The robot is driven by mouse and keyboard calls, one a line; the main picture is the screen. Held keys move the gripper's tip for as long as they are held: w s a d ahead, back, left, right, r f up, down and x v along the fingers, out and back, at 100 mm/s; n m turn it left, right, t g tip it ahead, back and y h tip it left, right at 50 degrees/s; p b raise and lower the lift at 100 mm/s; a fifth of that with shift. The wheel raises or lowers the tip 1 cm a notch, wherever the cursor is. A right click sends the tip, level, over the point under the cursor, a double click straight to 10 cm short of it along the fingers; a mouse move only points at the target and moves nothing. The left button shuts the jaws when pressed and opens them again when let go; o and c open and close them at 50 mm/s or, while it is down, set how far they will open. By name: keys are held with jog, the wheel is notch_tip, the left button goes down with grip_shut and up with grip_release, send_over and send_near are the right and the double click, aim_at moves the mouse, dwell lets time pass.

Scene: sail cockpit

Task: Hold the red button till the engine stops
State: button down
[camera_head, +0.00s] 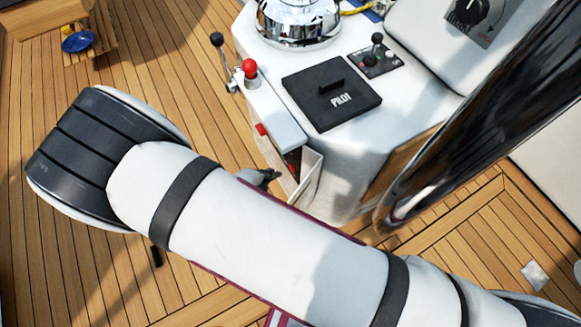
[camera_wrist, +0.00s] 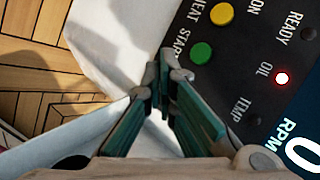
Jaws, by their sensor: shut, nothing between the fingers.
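My gripper (camera_wrist: 163,62) is shut and empty. Its fingertips meet at the edge of a dark engine panel (camera_wrist: 232,62), close to a green START button (camera_wrist: 201,53). A yellow HEAT button (camera_wrist: 222,14) is farther up. No red button shows on the visible part of this panel; I cannot tell whether the fingers cover one or touch the panel. The red OIL lamp (camera_wrist: 282,78) is lit. The READY (camera_wrist: 309,34) and TEMP (camera_wrist: 253,118) lamps look dark. The RPM display (camera_wrist: 298,150) shows a large 0, cut by the frame. In the head view my arm hides most of my gripper.
The white pedestal (camera_head: 345,165) carries a red-knobbed lever (camera_head: 250,68), a black-knobbed lever (camera_head: 217,40), a black PILOT cover (camera_head: 331,92) and a chrome dome (camera_head: 298,22). A small red part (camera_head: 262,129) is on its side. A dark glossy column crosses at right. Wooden deck lies around.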

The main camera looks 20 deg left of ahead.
jog(key=shift+s+a, duration=1.1)
jog(key=shift+s, duration=0.25)
